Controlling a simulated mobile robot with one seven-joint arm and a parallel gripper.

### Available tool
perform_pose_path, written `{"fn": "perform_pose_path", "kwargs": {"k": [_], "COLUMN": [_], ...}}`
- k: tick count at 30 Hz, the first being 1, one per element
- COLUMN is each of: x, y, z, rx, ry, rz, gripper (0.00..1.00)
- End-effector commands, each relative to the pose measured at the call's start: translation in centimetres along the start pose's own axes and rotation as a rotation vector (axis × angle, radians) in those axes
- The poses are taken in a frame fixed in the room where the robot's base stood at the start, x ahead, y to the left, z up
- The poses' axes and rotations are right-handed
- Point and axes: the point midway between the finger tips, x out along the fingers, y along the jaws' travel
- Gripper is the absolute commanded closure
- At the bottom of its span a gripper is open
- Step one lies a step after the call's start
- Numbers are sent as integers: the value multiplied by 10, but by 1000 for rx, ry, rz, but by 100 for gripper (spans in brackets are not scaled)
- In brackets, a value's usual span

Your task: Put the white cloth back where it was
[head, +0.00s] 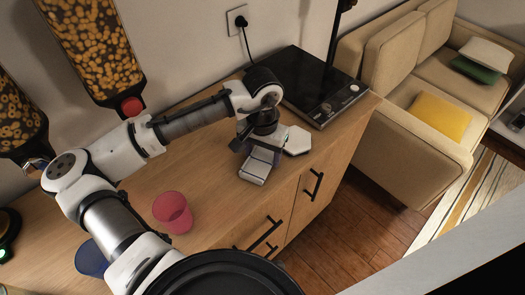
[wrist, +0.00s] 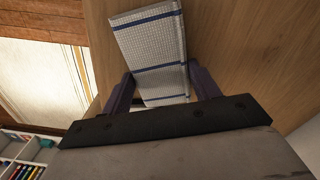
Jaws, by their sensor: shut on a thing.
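The white cloth (wrist: 152,45) is folded into a flat strip with thin blue stripes. In the wrist view it lies between the two dark fingers of my gripper (wrist: 160,86) and sticks out beyond them. In the head view my gripper (head: 262,150) points down at the wooden counter near its front edge, and the pale cloth (head: 254,170) shows below it. My gripper is shut on the cloth. I cannot tell whether the cloth touches the counter.
A white hexagonal piece (head: 298,140) lies right of my gripper. Behind it is a black hob (head: 318,88). A pink cup (head: 173,212) and a blue dish (head: 90,259) stand at the left. Food dispensers (head: 92,45) hang on the wall. A sofa (head: 415,150) stands beyond the counter.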

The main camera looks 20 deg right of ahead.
Motion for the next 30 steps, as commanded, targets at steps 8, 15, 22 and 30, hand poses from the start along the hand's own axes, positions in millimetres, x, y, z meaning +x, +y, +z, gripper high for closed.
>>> {"fn": "perform_pose_path", "kwargs": {"k": [8,15,22,30], "x": [3,3,-4,-55], "y": [0,0,0,0], "z": [0,0,-1,-1], "rx": [0,0,0,0], "ry": [0,0,2,4], "rz": [0,0,-1,0], "gripper": [27,17,17,17]}}
